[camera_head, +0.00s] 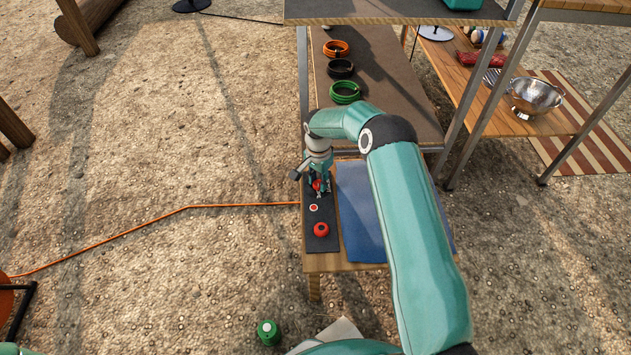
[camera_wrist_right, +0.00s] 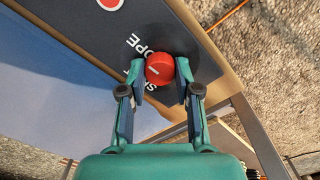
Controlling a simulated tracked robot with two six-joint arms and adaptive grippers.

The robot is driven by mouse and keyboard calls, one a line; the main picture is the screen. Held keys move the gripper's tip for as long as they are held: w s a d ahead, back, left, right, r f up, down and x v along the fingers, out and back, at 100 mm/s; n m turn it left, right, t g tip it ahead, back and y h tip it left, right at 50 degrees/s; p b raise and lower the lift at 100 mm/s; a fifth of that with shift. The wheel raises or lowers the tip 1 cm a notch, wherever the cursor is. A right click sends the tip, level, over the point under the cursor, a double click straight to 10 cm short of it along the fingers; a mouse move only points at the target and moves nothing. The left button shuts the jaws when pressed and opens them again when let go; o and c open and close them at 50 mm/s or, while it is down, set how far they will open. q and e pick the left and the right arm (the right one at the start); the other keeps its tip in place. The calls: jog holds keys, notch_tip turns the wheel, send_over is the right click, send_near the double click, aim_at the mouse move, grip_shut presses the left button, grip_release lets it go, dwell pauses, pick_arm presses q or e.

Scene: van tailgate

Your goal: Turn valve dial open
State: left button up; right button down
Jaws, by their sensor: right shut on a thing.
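The red valve dial (camera_wrist_right: 160,68) sits on a dark panel (camera_wrist_right: 185,18) and has a pale mark on its face. In the right wrist view it lies between the fingertips of my right gripper (camera_wrist_right: 164,85), which is shut on it. In the head view the right gripper (camera_head: 319,186) reaches down to the panel (camera_head: 322,242), with red of the dial showing between its fingers. White lettering beside the dial is partly hidden by the gripper. A second red knob (camera_head: 321,229) is nearer the panel's front end. My left gripper is not in view.
A blue mat (camera_head: 358,215) lies beside the panel on the small wooden table. A shelf behind holds coiled cables (camera_head: 345,92). A metal colander (camera_head: 534,97) stands on the right shelf. An orange cable (camera_head: 188,207) crosses the gravel. A green canister (camera_head: 268,332) stands in front.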

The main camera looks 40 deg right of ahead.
aim_at(317, 183)
jog(key=shift+w+a, duration=0.2)
jog(key=shift+a, duration=0.1)
jog(key=c, duration=0.8)
grip_release()
jog(key=shift+d, duration=0.15)
jog(key=shift+s, duration=0.1)
notch_tip(317, 183, up, 12)
jog(key=shift+f, duration=0.1)
